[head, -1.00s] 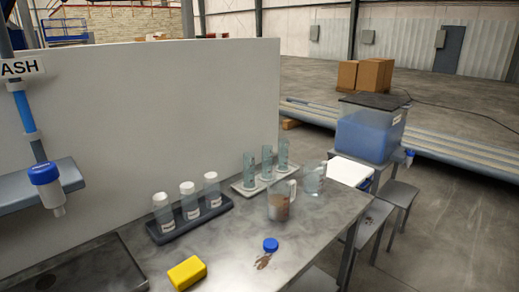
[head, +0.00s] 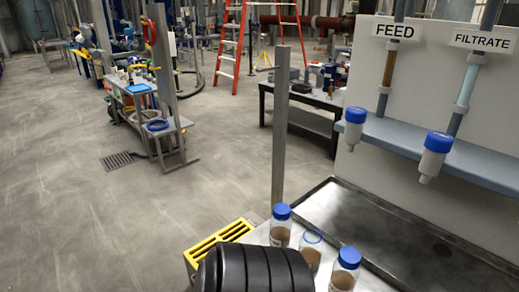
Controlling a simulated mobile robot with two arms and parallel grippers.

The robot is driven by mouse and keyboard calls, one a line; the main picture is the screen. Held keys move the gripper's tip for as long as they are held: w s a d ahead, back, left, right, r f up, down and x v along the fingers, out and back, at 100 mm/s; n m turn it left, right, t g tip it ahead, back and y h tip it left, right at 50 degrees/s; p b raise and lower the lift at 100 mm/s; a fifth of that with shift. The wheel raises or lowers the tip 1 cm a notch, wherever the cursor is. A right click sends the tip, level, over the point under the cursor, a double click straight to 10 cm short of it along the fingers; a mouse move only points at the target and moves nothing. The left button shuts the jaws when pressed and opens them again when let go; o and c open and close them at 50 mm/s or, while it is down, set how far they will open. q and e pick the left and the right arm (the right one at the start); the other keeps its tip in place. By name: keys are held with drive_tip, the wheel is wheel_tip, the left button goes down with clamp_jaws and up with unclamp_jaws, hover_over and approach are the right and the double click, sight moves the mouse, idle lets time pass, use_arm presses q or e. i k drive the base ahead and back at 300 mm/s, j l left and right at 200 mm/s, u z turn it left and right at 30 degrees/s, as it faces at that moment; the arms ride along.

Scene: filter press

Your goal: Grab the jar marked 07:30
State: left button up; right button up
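Three clear jars with brown contents stand at the bottom centre of the head view, cut or partly covered at the lower edge. The left jar (head: 279,231) and the right jar (head: 344,275) have blue lids. The middle jar (head: 311,254) shows a blue ring at its mouth and seems to have no solid lid. No time marking is readable on any of them, so I cannot tell which is 07:30. Neither gripper is in view.
A steel sink tray (head: 410,240) lies right of the jars, below a shelf (head: 420,143) with FEED and FILTRATE pipes and two blue-capped bottles. A grey post (head: 279,125) rises behind the jars. A yellow slotted item (head: 222,238) is at left. Open floor (head: 110,230) lies further left.

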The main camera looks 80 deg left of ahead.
sight(310, 245)
drive_tip(key=u, duration=2.1)
